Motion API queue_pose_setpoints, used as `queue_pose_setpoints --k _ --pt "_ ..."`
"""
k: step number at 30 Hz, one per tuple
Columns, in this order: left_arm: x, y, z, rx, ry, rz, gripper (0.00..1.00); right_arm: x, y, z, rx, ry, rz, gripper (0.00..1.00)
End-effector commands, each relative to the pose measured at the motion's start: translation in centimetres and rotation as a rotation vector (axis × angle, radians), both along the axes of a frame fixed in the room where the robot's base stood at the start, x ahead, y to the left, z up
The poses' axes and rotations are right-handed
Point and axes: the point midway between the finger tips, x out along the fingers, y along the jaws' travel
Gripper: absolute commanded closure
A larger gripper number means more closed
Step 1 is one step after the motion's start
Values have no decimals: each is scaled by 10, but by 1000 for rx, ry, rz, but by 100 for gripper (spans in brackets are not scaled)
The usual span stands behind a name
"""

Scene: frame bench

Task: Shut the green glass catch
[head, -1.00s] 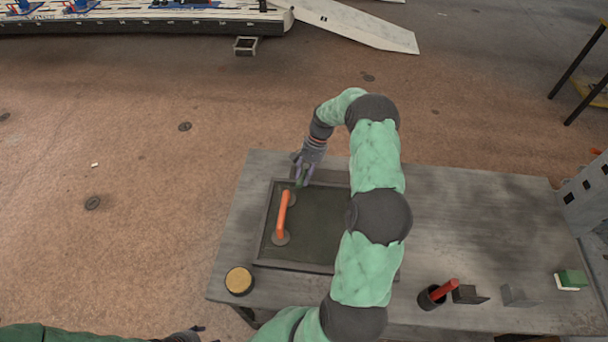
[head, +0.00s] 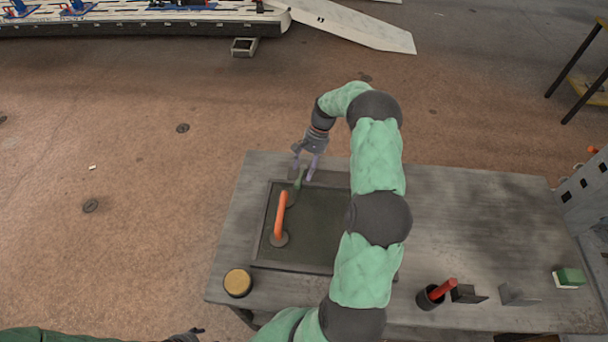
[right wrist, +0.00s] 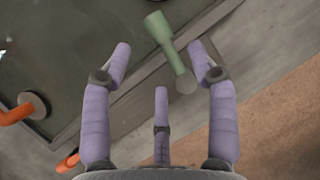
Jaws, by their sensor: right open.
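The green catch (head: 298,179) sits at the far left corner of the dark framed panel (head: 322,216) on the bench. In the right wrist view the catch (right wrist: 168,45) is a green bar with a wide end over the panel and a grey round end beyond the frame edge. My right gripper (head: 304,173) is open at that corner. In the wrist view its purple fingers (right wrist: 160,52) stand either side of the catch, with gaps showing. My left gripper (head: 185,336) is barely visible at the bottom edge; its fingers are unclear.
An orange handle (head: 280,218) stands on the panel's left side, close to the catch. A round yellow-topped tin (head: 238,282) sits at the bench's near left corner. A dark cup with a red-handled thing (head: 430,297) and small blocks stand at the right. My right arm covers the panel's right part.

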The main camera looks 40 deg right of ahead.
Motion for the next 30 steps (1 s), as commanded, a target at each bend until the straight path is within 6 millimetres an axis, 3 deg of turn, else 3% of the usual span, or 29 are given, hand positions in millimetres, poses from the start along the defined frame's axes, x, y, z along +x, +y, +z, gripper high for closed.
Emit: queue_pose_setpoints --k 6,12,30 --pt "0 0 0 0 0 0 45 1 -20 40 -3 -1 -1 41" --pt "0 0 0 0 0 0 45 2 -31 64 -1 1 -1 41" --pt "0 0 0 0 0 0 45 1 -35 73 0 2 -1 41"
